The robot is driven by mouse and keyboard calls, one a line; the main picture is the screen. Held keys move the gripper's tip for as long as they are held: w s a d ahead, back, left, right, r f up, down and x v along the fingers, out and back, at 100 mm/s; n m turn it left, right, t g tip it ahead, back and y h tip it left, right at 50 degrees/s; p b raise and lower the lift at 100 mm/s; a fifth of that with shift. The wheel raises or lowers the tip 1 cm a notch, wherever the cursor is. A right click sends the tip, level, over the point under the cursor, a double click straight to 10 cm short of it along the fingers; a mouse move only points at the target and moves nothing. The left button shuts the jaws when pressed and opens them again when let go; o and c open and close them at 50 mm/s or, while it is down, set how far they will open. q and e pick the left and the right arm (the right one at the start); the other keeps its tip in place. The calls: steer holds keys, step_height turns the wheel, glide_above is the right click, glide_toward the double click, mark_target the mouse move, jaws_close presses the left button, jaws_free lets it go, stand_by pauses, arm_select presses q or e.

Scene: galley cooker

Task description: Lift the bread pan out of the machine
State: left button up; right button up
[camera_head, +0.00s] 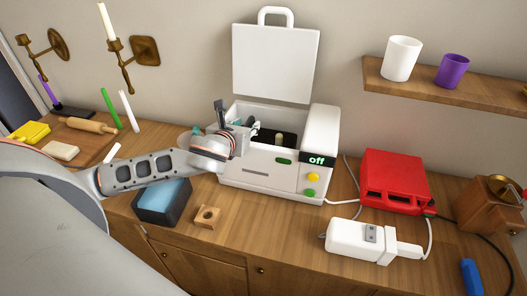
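The white bread machine (258,175) stands on the counter with its lid (274,62) raised upright and a display reading "off". Inside its open chamber a dark pan (289,138) is partly visible, with a small beige piece in it. My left gripper (238,118) is at the left part of the chamber opening, its fingers apart and nothing clearly between them. It hides the left side of the pan; I cannot tell whether it touches the pan or its handle. My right gripper is not in view.
A blue-topped dark box (163,202) and a small wooden block (207,217) are in front, left of the machine. A red box (394,180) and a white device (360,240) with cables lie to the right. A shelf (440,88) holds two cups. A rolling pin (88,125) lies at left.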

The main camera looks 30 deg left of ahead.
arm_select(q)
steer(key=shift+w+a+f, duration=0.15)
steer(key=shift+w+f, duration=0.15)
steer(key=shift+w, duration=0.3)
jaws_close()
steer(key=shift+r, duration=0.15)
